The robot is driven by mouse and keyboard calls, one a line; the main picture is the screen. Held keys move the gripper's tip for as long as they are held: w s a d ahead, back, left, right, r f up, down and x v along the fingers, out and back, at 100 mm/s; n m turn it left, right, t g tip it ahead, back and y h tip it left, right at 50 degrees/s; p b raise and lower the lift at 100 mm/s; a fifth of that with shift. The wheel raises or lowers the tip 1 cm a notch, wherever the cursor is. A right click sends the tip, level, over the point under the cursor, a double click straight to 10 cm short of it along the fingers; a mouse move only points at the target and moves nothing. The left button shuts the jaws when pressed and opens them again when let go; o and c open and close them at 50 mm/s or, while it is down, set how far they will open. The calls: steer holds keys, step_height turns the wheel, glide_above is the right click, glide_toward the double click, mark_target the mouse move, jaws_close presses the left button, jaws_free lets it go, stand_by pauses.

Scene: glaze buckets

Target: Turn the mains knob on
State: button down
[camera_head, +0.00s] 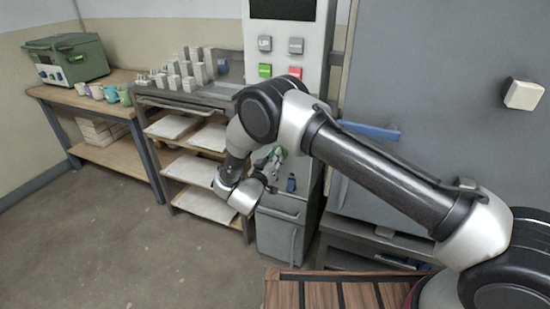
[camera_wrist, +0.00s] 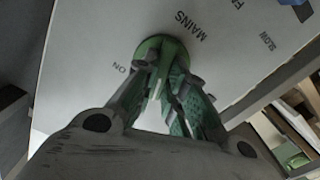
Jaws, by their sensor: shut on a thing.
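The mains knob (camera_wrist: 163,48) is green and round, set on a pale panel (camera_wrist: 90,40) in the wrist view. The word MAINS is printed beside it and ON is printed to its left. My gripper (camera_wrist: 168,85) is shut on the knob, with its fingers on either side of the knob's grip. The fingers hide part of the knob, and I cannot tell which way it points. In the head view my gripper (camera_head: 268,172) reaches the front of the grey control cabinet (camera_head: 305,180), and green shows at its fingertips.
A blue knob (camera_head: 291,184) is just right of my gripper on the cabinet. Above are green (camera_head: 265,71) and red (camera_head: 295,73) buttons. A rack with pale shelves (camera_head: 207,205) stands close on the left. Open floor (camera_head: 130,245) lies at front left.

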steer(key=m, duration=1.2)
steer(key=shift+s+d+m, duration=0.1)
steer(key=shift+d+m, duration=0.15)
steer(key=shift+m, duration=0.15)
stand_by(0.3)
steer(key=c, duration=1.5)
jaws_free()
steer(key=v, duration=1.2)
